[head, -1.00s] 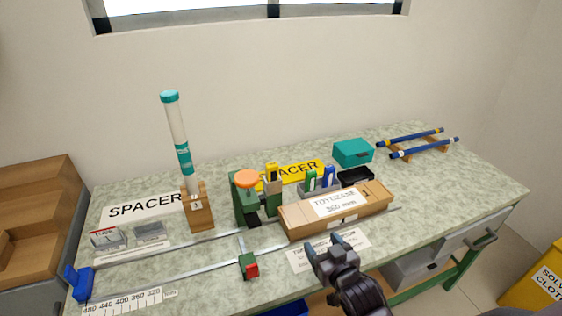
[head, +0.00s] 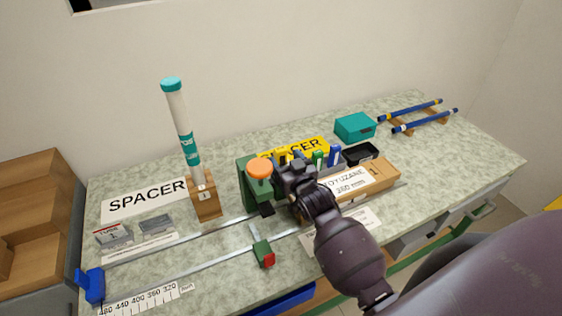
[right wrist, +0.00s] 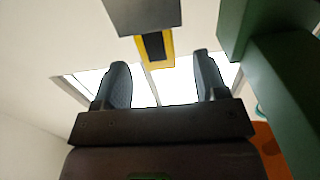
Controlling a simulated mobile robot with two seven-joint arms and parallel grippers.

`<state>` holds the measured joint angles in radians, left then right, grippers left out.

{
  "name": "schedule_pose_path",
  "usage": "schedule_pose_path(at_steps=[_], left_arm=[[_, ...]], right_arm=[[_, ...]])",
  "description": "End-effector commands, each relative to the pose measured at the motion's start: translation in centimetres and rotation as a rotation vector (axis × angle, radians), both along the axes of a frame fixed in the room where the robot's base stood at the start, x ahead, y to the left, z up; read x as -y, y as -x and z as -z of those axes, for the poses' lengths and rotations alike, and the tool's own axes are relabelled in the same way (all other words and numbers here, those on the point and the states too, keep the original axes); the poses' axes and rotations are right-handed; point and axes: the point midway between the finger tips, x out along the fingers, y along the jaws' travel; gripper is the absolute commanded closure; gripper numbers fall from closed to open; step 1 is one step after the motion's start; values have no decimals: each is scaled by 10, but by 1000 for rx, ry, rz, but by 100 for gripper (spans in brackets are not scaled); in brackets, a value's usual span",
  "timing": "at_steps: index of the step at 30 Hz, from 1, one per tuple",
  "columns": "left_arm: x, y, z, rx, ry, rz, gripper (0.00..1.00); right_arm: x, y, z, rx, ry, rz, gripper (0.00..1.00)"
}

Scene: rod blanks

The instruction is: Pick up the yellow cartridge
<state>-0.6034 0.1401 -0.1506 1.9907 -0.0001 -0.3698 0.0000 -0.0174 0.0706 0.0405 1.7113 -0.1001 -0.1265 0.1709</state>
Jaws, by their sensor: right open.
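The yellow cartridge (right wrist: 168,43) shows in the right wrist view as a yellow piece with a dark middle. It hangs below a grey block at the top of that view, in line with the gap between my fingers. My right gripper (right wrist: 161,80) is open, with nothing seen between its fingers. In the head view my right gripper (head: 287,163) is beside the green stand with the orange knob (head: 259,169), and it hides most of the cartridge. I cannot tell whether the fingers touch it. My left gripper is not in view.
The green stand (right wrist: 280,90) rises close on the right in the wrist view. Green and blue pieces (head: 333,155), a black tray (head: 361,154) and a cardboard box (head: 378,179) crowd the gripper's right.

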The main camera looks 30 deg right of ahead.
Motion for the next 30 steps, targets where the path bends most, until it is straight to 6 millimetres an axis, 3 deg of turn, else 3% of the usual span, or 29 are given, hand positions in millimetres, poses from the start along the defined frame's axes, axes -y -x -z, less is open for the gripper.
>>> schedule_pose_path(at_steps=[7, 17, 27, 30], left_arm=[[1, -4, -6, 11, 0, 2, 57], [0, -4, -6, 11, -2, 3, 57], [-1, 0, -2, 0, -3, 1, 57], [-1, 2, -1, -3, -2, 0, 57]], right_arm=[[3, -30, -2, 1, 0, 0, 34], [4, -36, -1, 0, 0, 1, 34], [4, -35, -1, 0, 0, 0, 85], [4, -35, -2, 0, 0, 0, 88]])
